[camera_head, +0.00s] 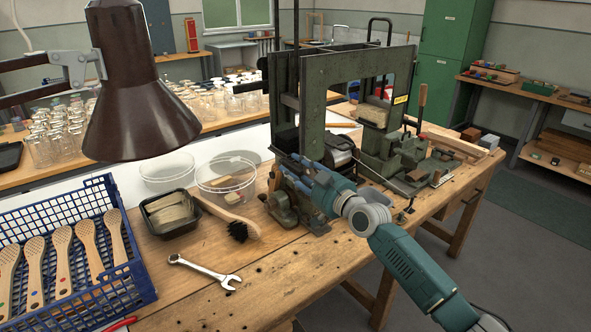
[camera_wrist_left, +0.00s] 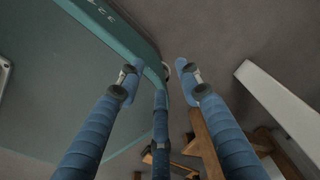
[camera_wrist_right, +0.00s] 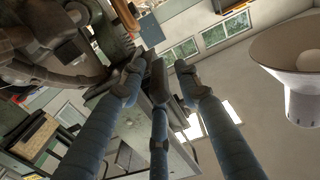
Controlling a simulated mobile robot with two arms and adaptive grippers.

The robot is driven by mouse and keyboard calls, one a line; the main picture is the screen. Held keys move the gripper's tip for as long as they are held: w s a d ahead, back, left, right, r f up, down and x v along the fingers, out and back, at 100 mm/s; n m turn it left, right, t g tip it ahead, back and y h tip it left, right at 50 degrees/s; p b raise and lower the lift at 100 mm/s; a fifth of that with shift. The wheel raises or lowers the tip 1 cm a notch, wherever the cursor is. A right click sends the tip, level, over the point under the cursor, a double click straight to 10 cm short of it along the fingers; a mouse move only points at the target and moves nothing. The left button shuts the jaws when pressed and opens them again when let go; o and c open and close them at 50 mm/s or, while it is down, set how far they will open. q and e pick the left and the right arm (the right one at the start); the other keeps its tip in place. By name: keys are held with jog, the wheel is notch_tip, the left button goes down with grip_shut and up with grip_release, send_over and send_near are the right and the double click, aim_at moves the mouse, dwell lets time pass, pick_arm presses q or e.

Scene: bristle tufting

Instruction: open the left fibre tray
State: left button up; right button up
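The tufting machine (camera_head: 345,75), a dark green steel frame with rollers and gears, stands on the wooden bench. I cannot tell which part of it is the left fibre tray. A small black tray (camera_head: 168,222) of pale fibre-like material sits on the bench left of the machine. My right gripper (camera_head: 302,172) is in front of the machine's lower left part, hiding some of it; I cannot tell whether it touches. In the right wrist view its fingers (camera_wrist_right: 158,68) are spread with nothing between them. My left gripper (camera_wrist_left: 157,72) shows only in its wrist view, open and empty.
A blue crate (camera_head: 85,196) of wooden brush handles stands at left, under a dark lamp (camera_head: 140,90). A black-bristled brush (camera_head: 235,226), a clear tub (camera_head: 226,184) and a wrench (camera_head: 205,270) lie on the bench. The bench front right of the wrench is clear.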

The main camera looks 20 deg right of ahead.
pick_arm(q)
jog(key=shift+s+a, duration=0.1)
jog(key=shift+s, duration=0.7)
pick_arm(e)
grip_shut()
